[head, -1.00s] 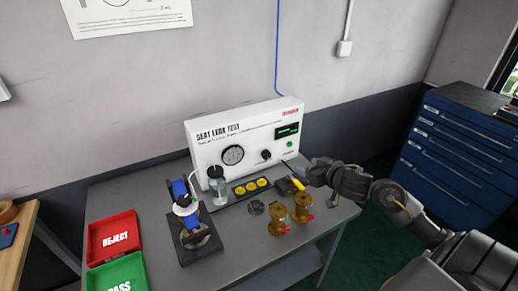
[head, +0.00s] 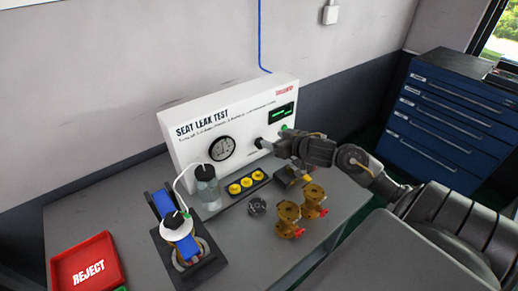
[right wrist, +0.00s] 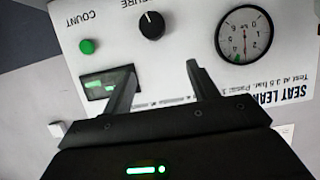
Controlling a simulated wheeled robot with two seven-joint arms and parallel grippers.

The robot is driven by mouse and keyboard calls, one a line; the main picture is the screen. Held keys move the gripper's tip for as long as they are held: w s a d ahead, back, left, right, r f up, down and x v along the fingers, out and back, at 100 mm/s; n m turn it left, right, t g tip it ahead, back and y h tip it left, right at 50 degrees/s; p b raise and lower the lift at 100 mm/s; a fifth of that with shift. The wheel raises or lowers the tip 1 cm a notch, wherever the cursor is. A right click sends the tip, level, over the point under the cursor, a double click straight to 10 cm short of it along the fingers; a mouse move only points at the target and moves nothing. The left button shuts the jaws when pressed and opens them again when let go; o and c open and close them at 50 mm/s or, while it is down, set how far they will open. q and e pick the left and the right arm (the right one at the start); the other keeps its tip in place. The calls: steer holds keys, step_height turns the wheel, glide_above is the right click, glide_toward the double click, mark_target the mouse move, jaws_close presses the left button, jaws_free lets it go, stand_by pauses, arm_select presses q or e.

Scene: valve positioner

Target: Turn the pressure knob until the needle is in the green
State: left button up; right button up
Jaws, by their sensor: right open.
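The white seat leak test box (head: 190,115) stands at the back of the table. Its round gauge (head: 221,148) also shows in the right wrist view (right wrist: 243,35), upside down, with a small green mark on the dial. I cannot tell exactly where the needle points. The black pressure knob (right wrist: 151,25) is on the box front between the gauge and the green count button (right wrist: 87,46). My right gripper (right wrist: 161,70) is open and empty, its fingers pointing toward the panel and apart from the knob. In the head view my right gripper (head: 274,147) is close to the knob. My left gripper is out of view.
A bottle (head: 207,186) with a tube and a blue clamp fixture (head: 160,203) stand left on the table. A red reject tray (head: 88,264) is front left.

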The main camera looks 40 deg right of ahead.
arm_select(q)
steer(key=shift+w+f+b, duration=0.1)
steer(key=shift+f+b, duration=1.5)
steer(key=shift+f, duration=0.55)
arm_select(e)
steer(key=w+f, duration=0.6)
steer(key=w, duration=0.1)
steer(key=shift+d+f, duration=0.25)
steer(key=shift+f, duration=0.15)
steer(key=shift+s, duration=0.1)
steer(key=c, duration=1)
arm_select(q)
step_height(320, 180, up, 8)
steer(key=p, duration=0.8)
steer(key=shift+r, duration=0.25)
arm_select(e)
steer(key=m+y, duration=0.2)
steer(key=m, duration=0.1)
steer(key=shift+d, duration=0.2)
